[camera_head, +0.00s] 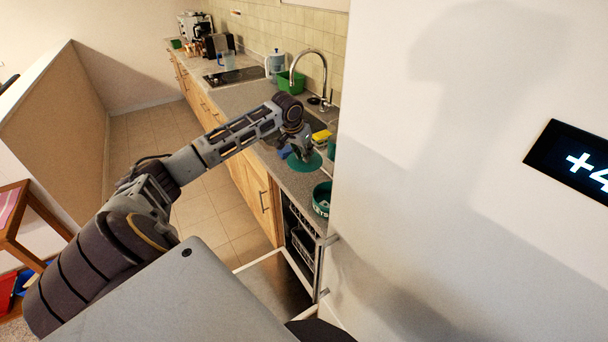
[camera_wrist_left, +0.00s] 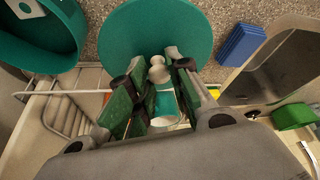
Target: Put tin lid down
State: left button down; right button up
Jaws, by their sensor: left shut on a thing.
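The tin lid (camera_head: 305,165) is a flat teal disc with a pale knob. It also shows large in the left wrist view (camera_wrist_left: 155,28). My left gripper (camera_head: 300,151) is above the lid, and its fingers (camera_wrist_left: 160,70) are shut around the knob. The lid is over the grey counter near the sink; I cannot tell whether it touches the counter. A teal tin (camera_head: 321,199) with lettering stands open at the counter's near end, apart from the lid. Part of it shows at the upper left of the left wrist view (camera_wrist_left: 68,50). My right gripper is out of view.
A blue block (camera_wrist_left: 240,44) lies beside the sink (camera_wrist_left: 270,65). A green tub (camera_head: 290,83) stands by the tap. Below the counter's near end is an open dishwasher (camera_head: 300,235) with racks. A white wall (camera_head: 400,200) closes off the right. Bare counter (camera_head: 290,182) lies between lid and tin.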

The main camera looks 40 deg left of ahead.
pick_arm(q)
jog(key=shift+f, duration=1.9)
jog(key=shift+f+p, duration=0.45)
jog(key=shift+f, duration=2.05)
jog(key=c, duration=1.3)
grip_release()
jog(key=shift+f, duration=0.1)
jog(key=shift+b+v, duration=0.4)
jog(key=shift+v, duration=5.75)
jog(key=shift+w, duration=0.1)
